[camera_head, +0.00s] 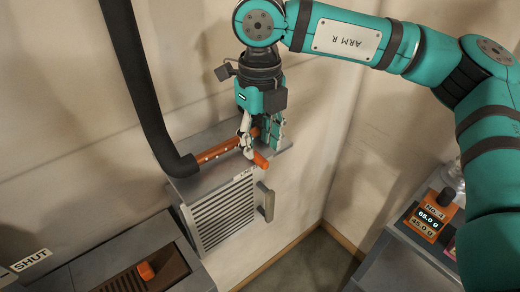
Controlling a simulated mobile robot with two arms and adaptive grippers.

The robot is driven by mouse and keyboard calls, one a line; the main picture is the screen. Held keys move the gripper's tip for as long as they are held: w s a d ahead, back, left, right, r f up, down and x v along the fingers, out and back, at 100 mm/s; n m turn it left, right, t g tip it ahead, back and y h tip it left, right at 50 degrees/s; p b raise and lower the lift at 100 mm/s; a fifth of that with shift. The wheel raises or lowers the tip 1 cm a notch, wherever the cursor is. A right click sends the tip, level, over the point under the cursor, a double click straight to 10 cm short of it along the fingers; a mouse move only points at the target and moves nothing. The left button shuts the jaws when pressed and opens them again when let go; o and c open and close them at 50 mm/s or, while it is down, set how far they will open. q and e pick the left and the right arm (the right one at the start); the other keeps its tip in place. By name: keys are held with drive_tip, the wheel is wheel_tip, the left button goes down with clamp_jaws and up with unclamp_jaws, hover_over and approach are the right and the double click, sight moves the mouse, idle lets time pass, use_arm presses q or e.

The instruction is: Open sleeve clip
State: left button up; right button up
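An orange bar with small white dots (218,151) lies along the top of the grey louvred unit, beside the end of the black pipe. A short orange piece (261,160) sticks out at its right, just under my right gripper. I cannot tell for sure which orange part is the sleeve clip. My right gripper (262,147) points down over the right end of the bar. Its fingers are apart, with orange showing between them. The fingers partly hide the bar, and contact cannot be told. My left gripper is not in view.
A black pipe (142,80) comes down on the left to the grey louvred unit (222,212), which has a side handle (265,202). A box with an orange switch (146,271) and a SHUT label (31,260) is lower left. An orange display (431,219) stands at the right.

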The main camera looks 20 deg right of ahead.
sight(260, 157)
wheel_tip(260, 157, up, 9)
drive_tip(key=shift+f, duration=0.15)
idle(0.5)
